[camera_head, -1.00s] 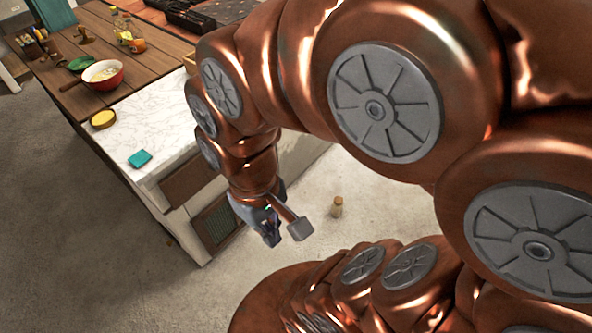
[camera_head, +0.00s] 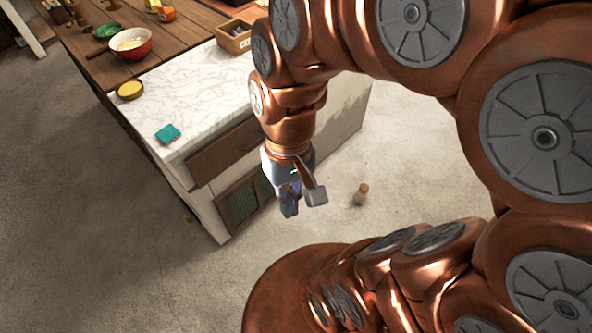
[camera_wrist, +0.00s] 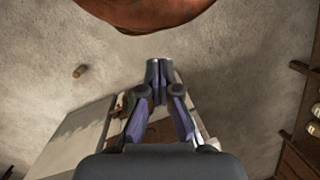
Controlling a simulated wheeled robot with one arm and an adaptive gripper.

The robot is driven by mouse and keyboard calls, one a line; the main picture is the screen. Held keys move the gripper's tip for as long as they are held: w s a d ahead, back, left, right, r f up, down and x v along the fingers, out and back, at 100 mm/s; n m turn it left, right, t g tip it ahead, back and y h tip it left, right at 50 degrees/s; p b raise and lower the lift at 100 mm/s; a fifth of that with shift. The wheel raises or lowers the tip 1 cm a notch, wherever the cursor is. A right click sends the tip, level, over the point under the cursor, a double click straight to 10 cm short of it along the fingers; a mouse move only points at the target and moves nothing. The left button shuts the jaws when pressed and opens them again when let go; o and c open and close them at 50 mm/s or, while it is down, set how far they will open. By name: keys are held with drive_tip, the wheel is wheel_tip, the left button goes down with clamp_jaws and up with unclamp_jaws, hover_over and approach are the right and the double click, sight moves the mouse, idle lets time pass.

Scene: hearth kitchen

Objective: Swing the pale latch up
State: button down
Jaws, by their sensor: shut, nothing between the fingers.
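My gripper (camera_head: 289,212) hangs below the wrist, in front of the end of the marble-topped counter (camera_head: 190,90). It is shut and empty; the wrist view shows its two fingertips (camera_wrist: 158,66) together. The counter's end has a brown drawer front (camera_head: 225,152) above a dark, mesh-fronted door (camera_head: 240,200). I cannot make out the pale latch in either view. My gripper and wrist cover the right part of the door in the head view. In the wrist view the fingers overlap the counter's brown front (camera_wrist: 160,132), and I cannot tell whether they touch anything.
A small cork-like piece (camera_head: 361,194) stands on the pale floor to the right of my gripper. On the counter are a teal block (camera_head: 168,134), a yellow-topped round dish (camera_head: 130,90), a red bowl (camera_head: 131,44) and a wooden box (camera_head: 235,37). Floor at left is clear.

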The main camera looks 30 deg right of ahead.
drive_tip(key=w+a+f+m+y+b, duration=0.3)
drive_tip(key=w+f+b, duration=0.2)
drive_tip(key=w+f, duration=0.15)
drive_tip(key=w+a+f+m+y+b, duration=0.35)
drive_tip(key=w+f, duration=0.25)
drive_tip(key=w, duration=0.2)
drive_tip(key=w+d+f+m+t+y+b, duration=0.25)
drive_tip(key=w+f+m+b, duration=0.25)
drive_tip(key=w+f, duration=0.25)
drive_tip(key=w+d+f+m+t+y+b, duration=0.2)
drive_tip(key=w+d+f+m+b, duration=0.3)
drive_tip(key=w, duration=0.3)
drive_tip(key=w+d+f+m+t+h+b, duration=0.1)
drive_tip(key=w+d+f+m+t+b, duration=0.3)
drive_tip(key=d+f, duration=0.45)
drive_tip(key=w+d+f+m+t+h+b, duration=0.15)
drive_tip(key=w+d+f+m+b, duration=0.35)
drive_tip(key=f, duration=0.7)
drive_tip(key=s+d+f+m+t+h+b, duration=0.2)
drive_tip(key=d+f+m, duration=0.3)
drive_tip(key=d+f, duration=0.4)
drive_tip(key=s+d+f+m+t+h+b, duration=0.1)
drive_tip(key=s+d+f+m+h+b, duration=0.1)
drive_tip(key=d+f+m, duration=0.3)
drive_tip(key=s+d+f, duration=0.1)
drive_tip(key=d+f, duration=0.2)
drive_tip(key=f, duration=0.3)
drive_tip(key=shift+d+f+t, duration=0.35)
drive_tip(key=shift+d+t, duration=0.05)
